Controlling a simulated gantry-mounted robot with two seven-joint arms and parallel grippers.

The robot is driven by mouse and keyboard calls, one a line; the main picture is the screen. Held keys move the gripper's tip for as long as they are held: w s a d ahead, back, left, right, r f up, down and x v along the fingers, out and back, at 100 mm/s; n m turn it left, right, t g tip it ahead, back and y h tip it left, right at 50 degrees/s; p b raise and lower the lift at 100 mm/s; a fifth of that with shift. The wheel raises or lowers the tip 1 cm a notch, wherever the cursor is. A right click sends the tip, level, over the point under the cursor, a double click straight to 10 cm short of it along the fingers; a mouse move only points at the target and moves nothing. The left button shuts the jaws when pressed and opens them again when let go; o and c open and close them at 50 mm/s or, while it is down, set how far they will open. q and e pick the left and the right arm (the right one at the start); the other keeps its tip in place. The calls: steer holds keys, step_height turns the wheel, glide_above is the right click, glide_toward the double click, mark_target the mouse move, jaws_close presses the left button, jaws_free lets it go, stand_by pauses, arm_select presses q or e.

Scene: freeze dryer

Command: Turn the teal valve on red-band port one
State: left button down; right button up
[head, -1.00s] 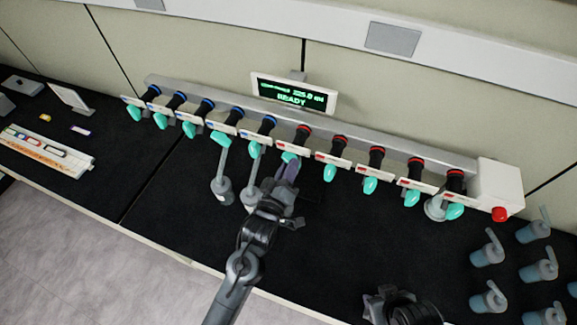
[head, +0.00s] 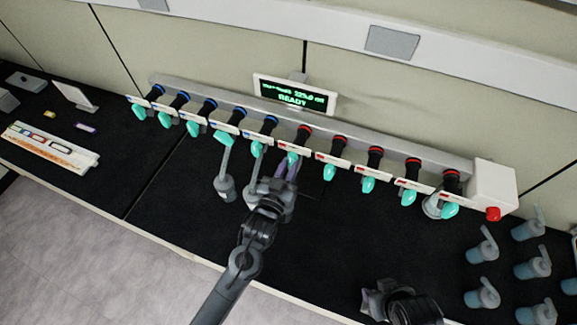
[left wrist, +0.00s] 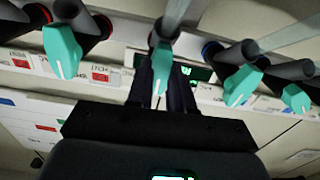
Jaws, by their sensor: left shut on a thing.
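A row of teal valves hangs under a manifold rail (head: 350,145). The leftmost red-banded port (head: 304,133) is right of the blue-banded ones. Its teal valve (head: 292,158) is at the fingertips of my left gripper (head: 289,170). In the left wrist view the two dark fingers (left wrist: 161,85) lie on either side of that teal valve (left wrist: 162,62), shut on it. The fingers partly hide the valve's lower end in the head view. My right gripper (head: 373,303) is low at the bottom edge, away from the rail; its fingers are unclear.
Two grey flasks, one (head: 224,187) clear and one partly behind my left gripper, hang at blue-banded ports. Another hangs at the far right port. Neighbouring valves (head: 330,172) are close. Several loose flasks (head: 483,293) stand right. A display (head: 294,95) reads READY.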

stand_by(0.6)
arm_select(q)
steer(key=c, duration=1)
jaws_free()
steer(key=b+v, duration=0.2)
steer(key=v, duration=0.8)
steer(key=shift+s, duration=0.4)
steer(key=shift+a, duration=0.1)
